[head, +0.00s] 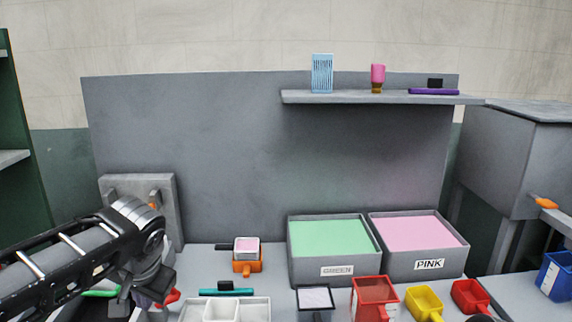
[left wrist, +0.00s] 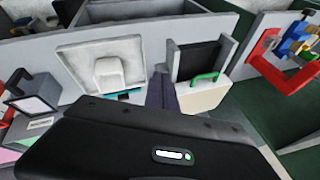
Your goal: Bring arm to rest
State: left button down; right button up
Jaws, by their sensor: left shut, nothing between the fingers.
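My left arm comes in from the left in the head view, and its gripper (head: 150,286) hangs low at the left end of the bench. The gripper is shut and empty. My right gripper is not in view.
Bins of green (head: 330,238) and pink (head: 418,233) stand at the back. A red container (head: 375,298), yellow scoop (head: 424,303) and black-rimmed box (head: 314,299) stand in front. A white mould (head: 225,310) and orange press (head: 247,266) are right of my gripper. A shelf (head: 380,98) hangs above.

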pick_arm(q)
jog(key=s+d+f+g+h, duration=0.15)
jog(key=d+f, duration=0.35)
jog(key=f, duration=0.5)
jog(key=s+d+f+h, duration=0.1)
jog(key=d+f+h, duration=0.3)
jog(key=f, duration=0.5)
jog(key=s+d+f+g+h, duration=0.1)
jog(key=d+f, duration=0.5)
jog(key=f, duration=0.4)
jog(key=s+d+f+n, duration=0.2)
jog(key=s+f, duration=0.7)
jog(key=s+d+f+n+g, duration=0.1)
jog(key=s+d+f+n, duration=0.1)
jog(key=s+f, duration=0.7)
jog(key=shift+s+d+f+h, duration=0.2)
jog(key=shift+s+h, duration=0.1)
jog(key=shift+h, duration=0.15)
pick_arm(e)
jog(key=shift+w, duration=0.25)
